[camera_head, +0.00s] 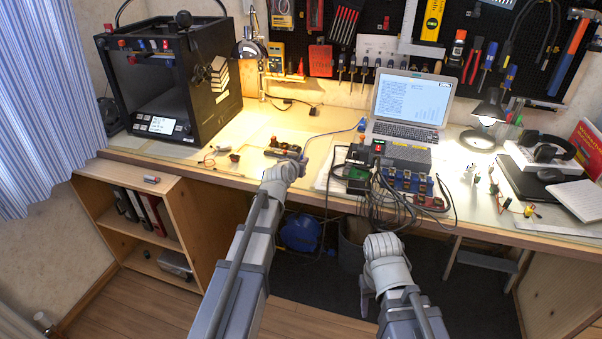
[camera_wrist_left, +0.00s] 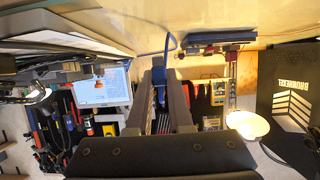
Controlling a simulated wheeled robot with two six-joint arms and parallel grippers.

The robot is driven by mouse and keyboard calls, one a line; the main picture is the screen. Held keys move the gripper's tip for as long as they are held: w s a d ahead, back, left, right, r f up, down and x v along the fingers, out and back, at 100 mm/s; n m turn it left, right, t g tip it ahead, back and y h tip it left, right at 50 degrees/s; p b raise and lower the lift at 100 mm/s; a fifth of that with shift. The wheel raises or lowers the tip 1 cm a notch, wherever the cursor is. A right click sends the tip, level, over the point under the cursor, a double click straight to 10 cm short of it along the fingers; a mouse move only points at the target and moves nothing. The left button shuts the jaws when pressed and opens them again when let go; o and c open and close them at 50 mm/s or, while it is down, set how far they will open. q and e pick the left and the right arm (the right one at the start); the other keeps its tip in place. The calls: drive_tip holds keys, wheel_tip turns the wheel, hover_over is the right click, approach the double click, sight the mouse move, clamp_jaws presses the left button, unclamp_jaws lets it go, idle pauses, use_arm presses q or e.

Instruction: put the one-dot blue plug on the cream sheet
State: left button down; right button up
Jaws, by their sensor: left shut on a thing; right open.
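My left gripper (camera_head: 290,156) is over the front part of the desk, left of the power strip. In the left wrist view its two fingers (camera_wrist_left: 162,92) are shut on a blue plug (camera_wrist_left: 159,74), with a blue cable (camera_wrist_left: 171,42) running from it. In the head view the blue cable (camera_head: 334,132) curves right toward the laptop. The dot mark on the plug is too small to read. A pale sheet (camera_head: 326,178), which looks like the cream sheet, lies right of my left gripper, partly under cables and boxes. My right gripper (camera_head: 366,292) is open and empty, low in front of the desk.
A power strip with several plugs (camera_head: 412,184) and a tangle of black cables (camera_head: 385,205) lie right of the sheet. The laptop (camera_head: 410,100) stands behind. A 3D printer (camera_head: 165,80) is at left. The desk between printer and laptop is mostly clear.

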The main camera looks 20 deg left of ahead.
use_arm(q)
drive_tip(key=shift+f+b, duration=1.4)
drive_tip(key=shift+f, duration=0.35)
drive_tip(key=shift+f, duration=0.15)
drive_tip(key=c, duration=0.8)
unclamp_jaws()
